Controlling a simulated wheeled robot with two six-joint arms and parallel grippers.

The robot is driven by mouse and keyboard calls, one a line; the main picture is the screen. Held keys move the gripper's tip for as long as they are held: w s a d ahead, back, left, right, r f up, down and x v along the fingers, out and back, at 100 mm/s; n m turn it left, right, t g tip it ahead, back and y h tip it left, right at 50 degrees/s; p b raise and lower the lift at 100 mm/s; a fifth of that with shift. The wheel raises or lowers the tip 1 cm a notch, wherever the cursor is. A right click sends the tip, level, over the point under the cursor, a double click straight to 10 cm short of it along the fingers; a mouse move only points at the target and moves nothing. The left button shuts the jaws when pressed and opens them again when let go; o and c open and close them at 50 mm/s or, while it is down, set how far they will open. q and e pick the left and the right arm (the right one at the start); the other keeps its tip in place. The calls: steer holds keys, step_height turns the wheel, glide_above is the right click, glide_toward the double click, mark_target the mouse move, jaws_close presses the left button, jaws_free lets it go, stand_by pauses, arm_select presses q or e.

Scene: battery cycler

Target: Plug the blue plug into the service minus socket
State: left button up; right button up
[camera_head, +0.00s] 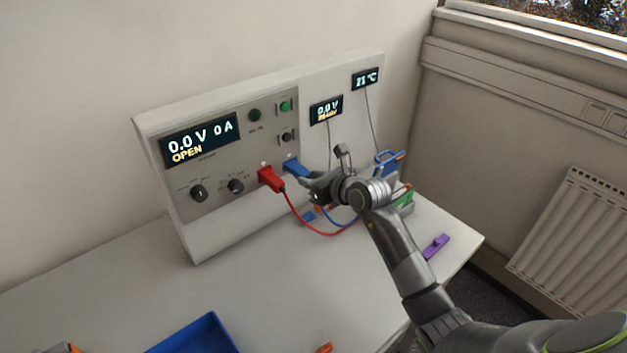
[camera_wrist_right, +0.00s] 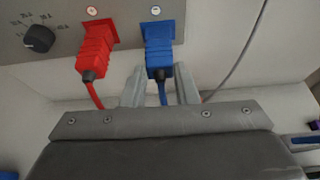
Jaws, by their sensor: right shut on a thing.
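The blue plug (camera_head: 294,167) is at the front panel of the cycler (camera_head: 188,240), just right of the red plug (camera_head: 270,179). My right gripper (camera_head: 309,179) is shut on the blue plug. In the right wrist view, the blue plug (camera_wrist_right: 159,52) points at the panel under a small round marker, its front end at a blue socket surround. It looks in line with the socket, which it hides; I cannot tell how deep it sits. The right gripper's fingers (camera_wrist_right: 161,72) stand on either side of its rear part. My left gripper is not in view.
The red plug sits in the panel close left of the blue one, its red cable (camera_head: 318,232) looping right. A blue tray (camera_head: 195,335) is at the front. A purple piece (camera_head: 436,246) and a green piece (camera_head: 404,200) lie right of my arm. The table's left middle is clear.

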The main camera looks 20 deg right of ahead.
steer(key=o, duration=1)
steer(key=shift+s, duration=0.1)
steer(key=shift+b+v, duration=1.7)
steer(key=shift+v, duration=6.95)
